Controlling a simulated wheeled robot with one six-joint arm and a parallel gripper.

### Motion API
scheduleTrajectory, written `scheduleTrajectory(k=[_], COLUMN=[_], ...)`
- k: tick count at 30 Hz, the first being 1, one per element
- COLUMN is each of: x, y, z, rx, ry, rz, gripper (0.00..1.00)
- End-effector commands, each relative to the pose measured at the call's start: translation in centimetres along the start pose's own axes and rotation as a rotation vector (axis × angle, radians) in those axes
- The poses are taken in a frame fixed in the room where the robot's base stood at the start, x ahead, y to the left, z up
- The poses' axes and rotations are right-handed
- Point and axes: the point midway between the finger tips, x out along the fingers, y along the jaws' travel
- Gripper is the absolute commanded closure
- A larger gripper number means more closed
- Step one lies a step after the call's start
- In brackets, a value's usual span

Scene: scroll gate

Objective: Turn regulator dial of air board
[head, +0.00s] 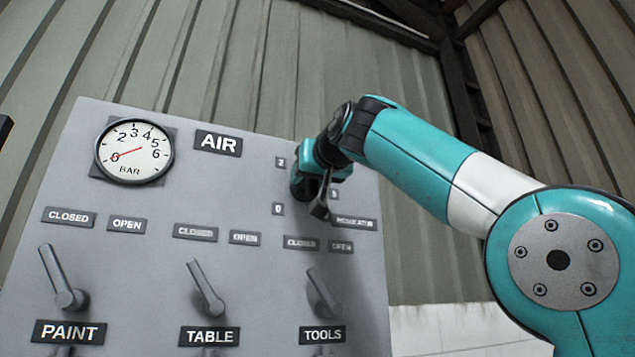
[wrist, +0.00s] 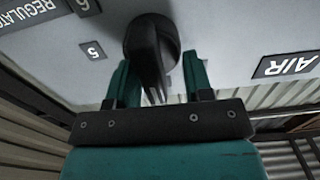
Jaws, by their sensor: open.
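The grey air board (head: 70,190) fills the left and middle of the head view. The regulator dial (wrist: 152,45) is a dark round knob with a raised grip bar, seen upside down in the wrist view; in the head view my gripper hides it. My gripper (wrist: 157,75) is open, with one teal finger on each side of the dial's bar and a visible gap to it. In the head view my gripper (head: 318,205) is at the board's upper right, by the regulator label (head: 354,223). The pressure gauge (head: 134,150) has its red needle at 0.
Three grey levers, paint (head: 62,278), table (head: 206,289) and tools (head: 323,294), stand out from the board below my gripper. The AIR label (head: 218,143) is left of my gripper. A corrugated wall (head: 240,70) is behind the board.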

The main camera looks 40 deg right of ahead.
Motion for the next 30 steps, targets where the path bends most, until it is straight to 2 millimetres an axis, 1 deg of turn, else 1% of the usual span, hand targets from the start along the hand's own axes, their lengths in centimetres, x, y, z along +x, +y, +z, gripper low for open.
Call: scheduleTrajectory(k=[10, 11, 12, 14, 15, 16, 17, 25, 30], x=[0.2, 0.1, 0.1, 0.1, 0.1, 0.1, 0.1, 0.2, 0.2], y=[1.2, 1.2, 1.3, 1.3, 1.3, 1.3, 1.2, 1.1, 1.1], z=[0.0, 0.0, 0.0, 0.0, 0.0, 0.0, 0.0, 0.0, 0.1], rx=[0.000, 0.000, 0.000, 0.000, 0.000, 0.000, 0.000, 0.018, 0.078], ry=[0.001, 0.001, 0.001, 0.001, 0.001, 0.001, 0.001, 0.000, 0.001], rz=[0.018, 0.018, 0.019, 0.019, 0.019, 0.019, 0.019, 0.018, 0.017], gripper=[0.53, 0.58, 0.67, 0.81, 0.90, 0.97, 1.00, 1.00, 1.00])
